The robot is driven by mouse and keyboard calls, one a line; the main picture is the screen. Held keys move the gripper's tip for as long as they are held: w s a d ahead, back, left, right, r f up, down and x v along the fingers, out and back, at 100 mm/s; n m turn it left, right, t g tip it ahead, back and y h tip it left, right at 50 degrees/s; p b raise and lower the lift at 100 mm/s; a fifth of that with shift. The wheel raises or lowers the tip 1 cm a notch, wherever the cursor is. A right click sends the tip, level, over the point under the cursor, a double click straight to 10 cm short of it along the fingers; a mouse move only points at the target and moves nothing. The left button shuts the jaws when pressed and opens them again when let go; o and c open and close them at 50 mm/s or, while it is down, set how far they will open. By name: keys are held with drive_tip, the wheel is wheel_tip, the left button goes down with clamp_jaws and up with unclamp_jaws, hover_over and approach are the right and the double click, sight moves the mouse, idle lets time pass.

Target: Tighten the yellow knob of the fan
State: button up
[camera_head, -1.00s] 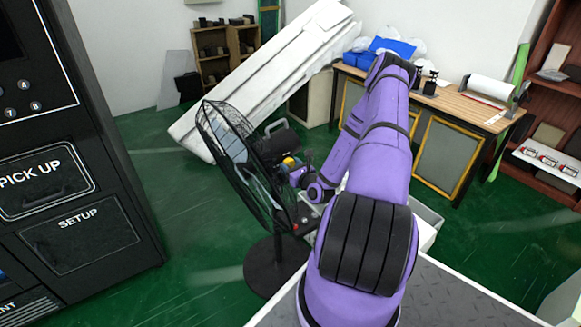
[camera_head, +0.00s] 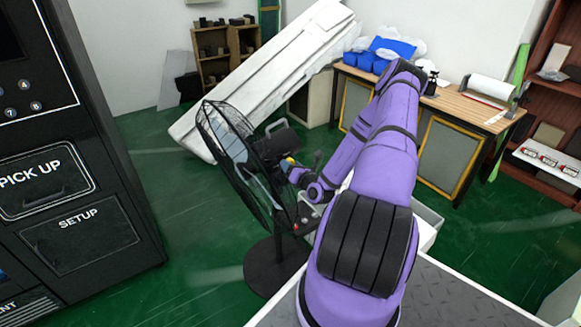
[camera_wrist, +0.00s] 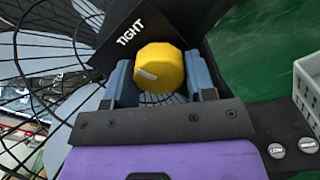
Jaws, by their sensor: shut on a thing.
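The black fan (camera_head: 240,165) stands on a round base on the green floor, left of my purple arm. Its yellow knob (camera_wrist: 160,67) shows large in the wrist view, with a white mark pointing left and the word TIGHT on the black housing above it. My gripper (camera_wrist: 164,82) has its blue fingers on either side of the knob and is shut on it. In the head view the gripper (camera_head: 293,170) is at the back of the fan, and the knob (camera_head: 290,161) is small and partly hidden there.
A black vending machine (camera_head: 70,200) stands at the left. A wooden workbench (camera_head: 452,98) is behind my arm, and a white slab (camera_head: 265,80) leans at the back. A white basket (camera_wrist: 307,85) is at the right in the wrist view.

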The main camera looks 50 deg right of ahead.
drive_tip(key=shift+m, duration=1.3)
drive_tip(key=o, duration=0.9)
drive_tip(key=v, duration=1.1)
drive_tip(key=shift+f, duration=0.1)
